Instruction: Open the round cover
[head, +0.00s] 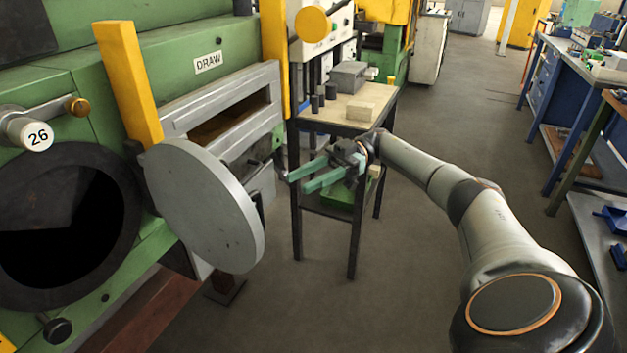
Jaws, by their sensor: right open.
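The round cover (205,207) is a thick grey metal disc in the left half of the head view. It stands swung out from the green furnace front, to the right of a dark round opening (62,225) with a black rim. The opening is uncovered. My right gripper (288,184) has green fingers, apart and empty. It is to the right of the cover, near a dark handle-like part (259,200) at the cover's right edge. I cannot tell whether a finger touches that part. My left gripper is not in view.
A small table (345,127) with dark legs, holding blocks and cylinders, stands behind my right gripper. Yellow posts (130,85) and a slotted drawer front (228,118) marked DRAW are behind the cover. Workbenches line the right side. The floor (330,290) in front is clear.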

